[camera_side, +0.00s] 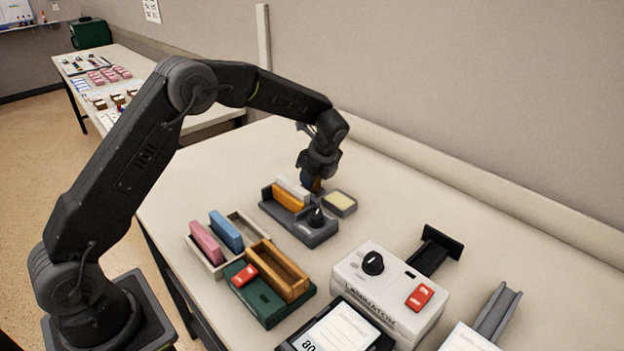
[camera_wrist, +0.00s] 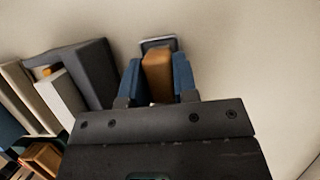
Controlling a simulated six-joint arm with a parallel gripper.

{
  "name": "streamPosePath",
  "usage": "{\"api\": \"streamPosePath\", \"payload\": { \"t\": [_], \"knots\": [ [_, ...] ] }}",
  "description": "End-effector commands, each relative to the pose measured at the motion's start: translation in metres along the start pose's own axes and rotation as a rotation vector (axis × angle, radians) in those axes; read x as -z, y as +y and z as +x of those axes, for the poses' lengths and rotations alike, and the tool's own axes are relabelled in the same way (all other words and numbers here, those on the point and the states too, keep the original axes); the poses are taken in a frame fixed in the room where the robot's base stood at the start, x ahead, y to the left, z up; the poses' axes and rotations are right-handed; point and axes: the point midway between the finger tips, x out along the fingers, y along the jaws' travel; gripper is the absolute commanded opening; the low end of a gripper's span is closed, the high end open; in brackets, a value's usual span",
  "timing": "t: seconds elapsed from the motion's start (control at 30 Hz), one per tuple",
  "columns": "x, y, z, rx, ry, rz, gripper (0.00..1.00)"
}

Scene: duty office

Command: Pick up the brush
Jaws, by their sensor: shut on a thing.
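My gripper (camera_side: 312,184) is low over the table, beside the far end of a dark grey holder. In the wrist view its two blue fingers (camera_wrist: 157,82) are shut on a brown, block-shaped thing, which I take to be the brush (camera_wrist: 157,66). The fingers cover its sides. In the side view only a small brownish part of the brush (camera_side: 317,187) shows below the gripper. I cannot tell whether its lower end touches the table.
A grey dish with a cream pad (camera_side: 340,202) is close to my gripper. The dark grey holder (camera_side: 300,225) carries an orange block and a white block. A tray (camera_side: 203,257) with pink and blue blocks, a green base (camera_side: 262,303) and a white laminator (camera_side: 390,295) stand nearer.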

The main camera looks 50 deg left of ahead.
Motion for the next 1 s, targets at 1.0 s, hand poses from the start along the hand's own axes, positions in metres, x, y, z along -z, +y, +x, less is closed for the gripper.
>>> {"api": "streamPosePath", "payload": {
  "t": [1.0],
  "knots": [
    [-0.125,0.067,-0.064,0.000,0.000,-0.002,0.04]
  ]
}}
